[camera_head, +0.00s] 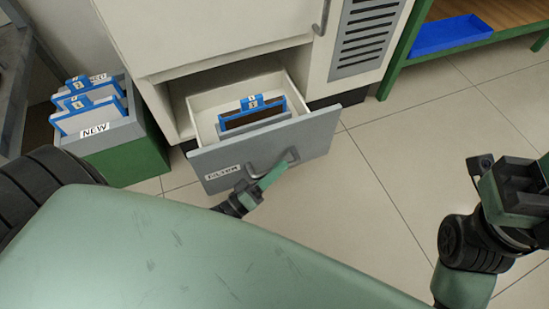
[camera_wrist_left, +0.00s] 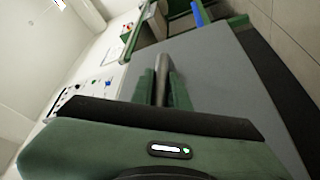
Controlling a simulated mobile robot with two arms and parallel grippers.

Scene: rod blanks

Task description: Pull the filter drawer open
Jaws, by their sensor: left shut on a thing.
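The filter drawer (camera_head: 215,160) stands pulled out of the white cabinet, with its grey front towards me and a "FILTER" label at its left. Inside it sits a dark used filter (camera_head: 254,114) with a blue frame and top tab. My left gripper (camera_head: 278,170) is at the bar handle (camera_head: 291,156) on the drawer front and is shut on it. In the left wrist view the handle (camera_wrist_left: 162,66) lies between the green fingers, against the grey drawer front (camera_wrist_left: 225,75). My right gripper (camera_head: 484,165) is off to the right, away from the drawer; its jaw opening is unclear.
A grey and green bin (camera_head: 140,160) marked "NEW" holds blue-framed filters left of the cabinet (camera_head: 210,30). A green-framed bench (camera_head: 400,65) with a blue tray (camera_head: 449,35) stands at the back right. The tiled floor right of the drawer is clear.

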